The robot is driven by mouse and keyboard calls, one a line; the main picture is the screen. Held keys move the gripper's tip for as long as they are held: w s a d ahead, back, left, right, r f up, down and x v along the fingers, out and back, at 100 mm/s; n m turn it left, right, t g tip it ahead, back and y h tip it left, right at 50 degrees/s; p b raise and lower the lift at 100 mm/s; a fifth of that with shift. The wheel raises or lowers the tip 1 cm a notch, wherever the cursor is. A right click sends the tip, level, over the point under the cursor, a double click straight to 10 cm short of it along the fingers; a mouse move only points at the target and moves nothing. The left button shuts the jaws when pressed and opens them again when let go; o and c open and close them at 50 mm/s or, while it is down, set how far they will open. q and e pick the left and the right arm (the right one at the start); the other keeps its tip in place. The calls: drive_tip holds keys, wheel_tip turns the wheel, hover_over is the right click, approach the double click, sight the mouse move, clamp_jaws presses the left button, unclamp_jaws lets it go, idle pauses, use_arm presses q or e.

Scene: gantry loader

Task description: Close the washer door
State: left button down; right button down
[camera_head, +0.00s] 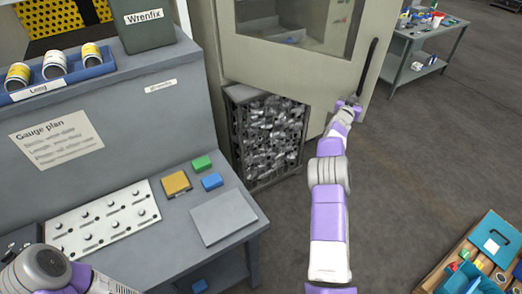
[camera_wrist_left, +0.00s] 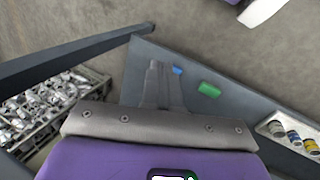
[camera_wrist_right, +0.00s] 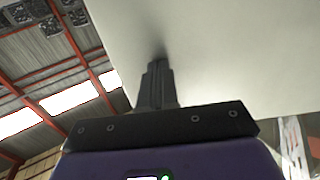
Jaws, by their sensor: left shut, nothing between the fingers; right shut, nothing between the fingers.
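The washer door (camera_head: 315,72) is a beige panel with a window (camera_head: 303,22) and a long black handle (camera_head: 368,67) along its right side. How far it stands open I cannot tell. My right gripper (camera_head: 344,106) is shut and empty at the door's lower right, below the handle. In the right wrist view its closed fingers (camera_wrist_right: 158,82) point at a pale flat surface, touching or very close. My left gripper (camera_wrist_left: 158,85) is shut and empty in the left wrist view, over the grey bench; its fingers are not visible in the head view.
A wire crate of metal parts (camera_head: 233,146) stands below the door's left part. The grey bench (camera_head: 168,235) with a knob panel (camera_head: 103,219) and coloured blocks fills the left. A wooden box (camera_head: 447,277) sits at lower right, a worktable (camera_head: 428,43) at upper right. Floor between is clear.

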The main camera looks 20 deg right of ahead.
drive_tip(key=shift+w+d+t+b, duration=0.3)
drive_tip(key=shift+w+d, duration=0.05)
drive_tip(key=shift+d, duration=0.25)
drive_tip(key=shift+a, duration=0.1)
idle(0.3)
